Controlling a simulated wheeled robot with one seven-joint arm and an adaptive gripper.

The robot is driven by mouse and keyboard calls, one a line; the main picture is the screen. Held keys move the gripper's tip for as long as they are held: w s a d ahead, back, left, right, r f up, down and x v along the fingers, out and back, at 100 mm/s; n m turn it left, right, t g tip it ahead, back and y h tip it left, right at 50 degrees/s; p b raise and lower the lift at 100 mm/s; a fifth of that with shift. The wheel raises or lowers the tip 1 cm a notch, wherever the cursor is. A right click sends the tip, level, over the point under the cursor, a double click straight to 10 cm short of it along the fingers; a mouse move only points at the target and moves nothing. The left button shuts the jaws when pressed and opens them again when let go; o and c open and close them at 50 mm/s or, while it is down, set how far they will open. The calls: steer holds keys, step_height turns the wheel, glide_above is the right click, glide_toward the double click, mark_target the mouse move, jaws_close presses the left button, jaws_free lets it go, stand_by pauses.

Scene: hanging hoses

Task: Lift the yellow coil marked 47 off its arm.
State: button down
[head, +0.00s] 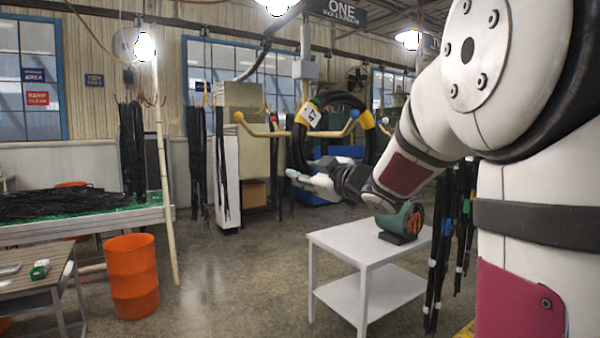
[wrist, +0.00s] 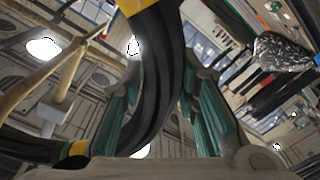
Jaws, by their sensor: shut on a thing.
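The coil marked 47 (head: 341,98) is a thick black ring with yellow bands and a white tag reading 47 (head: 313,114). It is at the wooden rack arm (head: 325,133), whose blue tip (head: 355,113) shows within the ring's outline. I cannot tell whether the coil still bears on the arm. My gripper (head: 303,174) is at the ring's lower left in the head view. In the wrist view, the black hose (wrist: 157,75) runs between my teal fingers, and my gripper (wrist: 163,100) is shut on it. A yellow band (wrist: 133,6) shows at the top.
Another rack arm has a yellow tip (head: 239,116). A white table (head: 345,243) with a green and black device (head: 402,222) stands below my arm. An orange barrel (head: 132,275) and a green-topped bench (head: 80,220) are at left. The middle floor is clear.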

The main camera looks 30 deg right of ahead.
steer(key=s+p, duration=0.4)
steer(key=s, duration=1.1)
steer(key=shift+s, duration=0.2)
stand_by(0.7)
steer(key=shift+d+r, duration=0.1)
steer(key=shift+s, duration=0.1)
stand_by(0.3)
